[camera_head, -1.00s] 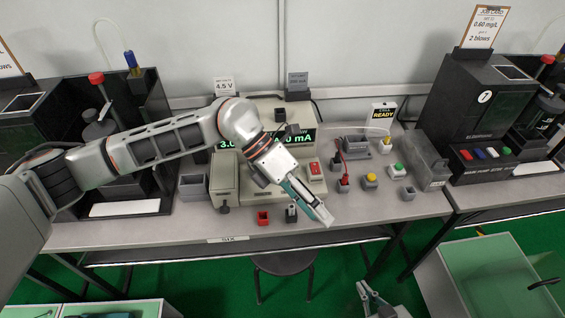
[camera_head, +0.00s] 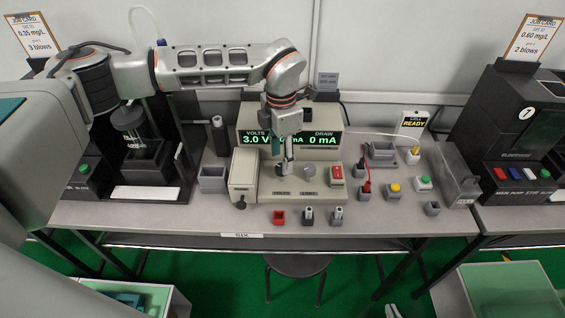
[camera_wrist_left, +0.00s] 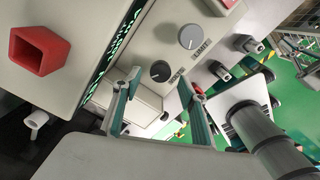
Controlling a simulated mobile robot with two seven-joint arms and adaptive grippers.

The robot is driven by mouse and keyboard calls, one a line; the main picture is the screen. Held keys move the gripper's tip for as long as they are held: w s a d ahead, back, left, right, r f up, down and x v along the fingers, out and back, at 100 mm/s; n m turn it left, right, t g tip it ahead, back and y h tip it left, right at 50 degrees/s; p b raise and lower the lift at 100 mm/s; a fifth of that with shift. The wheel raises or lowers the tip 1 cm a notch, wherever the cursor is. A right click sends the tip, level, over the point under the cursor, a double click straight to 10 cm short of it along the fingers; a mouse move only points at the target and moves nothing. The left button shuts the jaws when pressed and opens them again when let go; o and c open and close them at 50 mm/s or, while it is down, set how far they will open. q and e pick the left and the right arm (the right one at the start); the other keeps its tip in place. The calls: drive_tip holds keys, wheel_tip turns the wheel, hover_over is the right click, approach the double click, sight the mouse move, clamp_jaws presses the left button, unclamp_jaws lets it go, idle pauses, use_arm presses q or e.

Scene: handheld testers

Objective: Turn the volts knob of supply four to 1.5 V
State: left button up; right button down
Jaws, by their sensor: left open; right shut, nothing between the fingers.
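The beige supply (camera_head: 322,155) stands mid-bench, its display (camera_head: 322,139) reading 3.0 V and 0 mA. Below are a dark volts knob, mostly hidden by my gripper in the head view but clear in the left wrist view (camera_wrist_left: 160,71), and a grey knob (camera_head: 309,170), also in the wrist view (camera_wrist_left: 190,36). My left gripper (camera_head: 286,164) is open, pointing down at the dark knob. In the wrist view the knob appears between the fingertips; I cannot tell whether they touch it.
The bench edge label (camera_head: 235,235) reads SIX. A red rocker switch (camera_head: 336,174) sits right of the knobs. A beige box (camera_head: 243,175) stands close on the left. Red, grey and dark small blocks line the front; coloured buttons and a grey box (camera_head: 458,173) stand right.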

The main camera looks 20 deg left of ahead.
use_arm(q)
drive_tip(key=shift+f, duration=1.4)
drive_tip(key=c, duration=1.1)
drive_tip(key=shift+d, duration=0.1)
